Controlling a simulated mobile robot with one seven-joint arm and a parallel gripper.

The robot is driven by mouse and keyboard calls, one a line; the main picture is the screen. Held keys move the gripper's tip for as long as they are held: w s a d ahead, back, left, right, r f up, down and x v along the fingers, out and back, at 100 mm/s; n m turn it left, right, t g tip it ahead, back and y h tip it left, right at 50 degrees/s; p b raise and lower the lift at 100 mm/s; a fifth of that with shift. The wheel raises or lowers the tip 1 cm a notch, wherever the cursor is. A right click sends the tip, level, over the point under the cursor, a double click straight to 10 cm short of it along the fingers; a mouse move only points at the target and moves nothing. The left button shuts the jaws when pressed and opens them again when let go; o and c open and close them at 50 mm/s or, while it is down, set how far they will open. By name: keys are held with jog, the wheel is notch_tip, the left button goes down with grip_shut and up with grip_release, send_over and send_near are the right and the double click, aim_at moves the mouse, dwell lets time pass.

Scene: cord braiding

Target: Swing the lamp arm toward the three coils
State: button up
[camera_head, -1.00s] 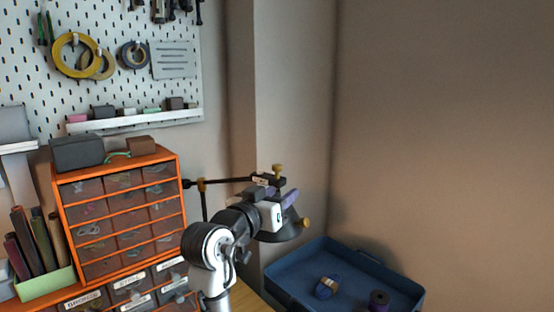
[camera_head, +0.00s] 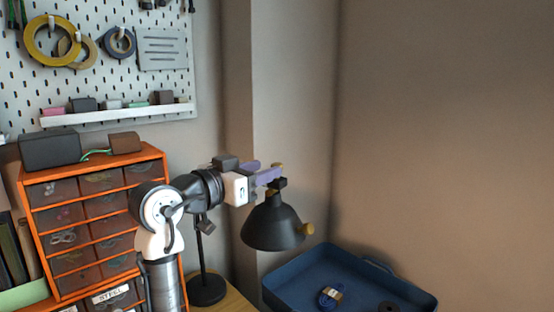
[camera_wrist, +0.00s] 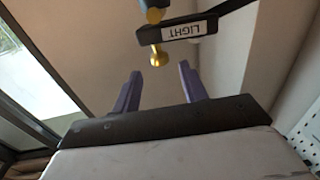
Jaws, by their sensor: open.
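The black desk lamp's shade (camera_head: 272,226) hangs at centre in the head view, with a brass knob (camera_head: 307,229) on its right. Its round base (camera_head: 206,291) stands on the wooden bench; my arm hides most of the lamp arm. My gripper (camera_head: 264,172), with purple fingers, is open beside the top of the shade. In the wrist view, the lamp arm's LIGHT label (camera_wrist: 190,29) and a brass knob (camera_wrist: 156,57) lie beyond the open fingers (camera_wrist: 162,84), with nothing visibly gripped. A blue coil (camera_head: 329,298) and a dark coil (camera_head: 388,307) lie in the blue tray; I see no third.
The blue tray (camera_head: 286,287) sits right of the lamp, near the wall corner. An orange drawer cabinet (camera_head: 28,222) stands at left, partly behind my arm. A pegboard with a ledge (camera_head: 115,117) is above it.

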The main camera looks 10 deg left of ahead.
aim_at(277, 164)
jog(key=p+x, duration=0.1)
jog(key=x, duration=0.4)
jog(key=shift+w, duration=0.2)
grip_shut()
